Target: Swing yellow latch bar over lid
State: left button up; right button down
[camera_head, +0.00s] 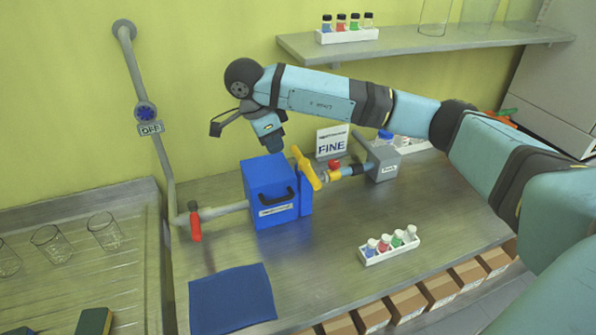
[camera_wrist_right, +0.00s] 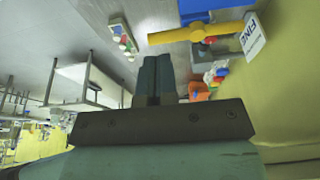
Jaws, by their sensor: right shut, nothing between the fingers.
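The yellow latch bar (camera_head: 306,167) is tilted close to upright at the right side of the blue box (camera_head: 262,182), beside its blue lid plate (camera_head: 306,204). In the right wrist view the bar (camera_wrist_right: 195,33) lies across the upper part, below the edge of the blue box (camera_wrist_right: 205,9). My right gripper (camera_head: 275,148) points down just above the back of the blue box, left of the bar's upper end and apart from it. Its two fingers (camera_wrist_right: 152,95) are together and empty. My left gripper is in neither view.
A grey pump-like unit (camera_head: 382,163) and a FINE sign (camera_head: 331,146) stand right of and behind the box. A pipe with a red handle (camera_head: 195,222) joins its left side. A white vial rack (camera_head: 389,248) and a blue mat (camera_head: 231,298) lie in front.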

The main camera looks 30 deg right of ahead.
aim_at(305, 166)
jog(key=shift+f, duration=0.15)
jog(key=p+x, duration=0.2)
jog(key=x, duration=0.7)
jog(key=shift+d+f, duration=0.1)
jog(key=shift+f, duration=0.3)
jog(key=d, duration=0.1)
jog(key=d+p, duration=0.1)
jog(key=s+d, duration=0.1)
jog(key=shift+d+f+p, duration=0.3)
jog(key=shift+d+f, duration=0.05)
jog(key=shift+d, duration=0.1)
